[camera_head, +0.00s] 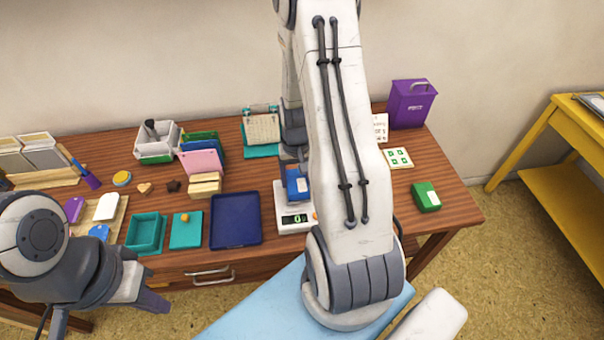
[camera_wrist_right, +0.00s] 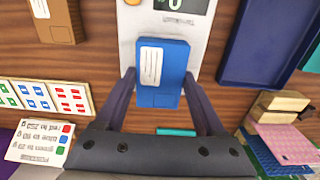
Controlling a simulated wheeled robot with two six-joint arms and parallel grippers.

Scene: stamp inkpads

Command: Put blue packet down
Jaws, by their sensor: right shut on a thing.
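The blue packet (camera_wrist_right: 162,75), with a white label, is between the fingertips of my right gripper (camera_wrist_right: 160,90), which is shut on it. In the head view the packet (camera_head: 298,186) shows just left of my right arm, over the white scale (camera_head: 286,222). The scale's platform (camera_wrist_right: 205,45) lies beneath the packet in the right wrist view. I cannot tell whether the packet touches it. The scale's green display (camera_head: 295,219) appears to read 0. My left gripper (camera_head: 150,301) is low at the left, in front of the table; its finger gap is not clear.
A dark blue tray (camera_head: 236,221) lies left of the scale. A brown packet (camera_wrist_right: 58,20) lies on the other side, and a green packet (camera_head: 426,197) is at the right. Cards (camera_wrist_right: 45,98) and a purple bin (camera_head: 411,103) stand farther back. My right arm hides part of the table.

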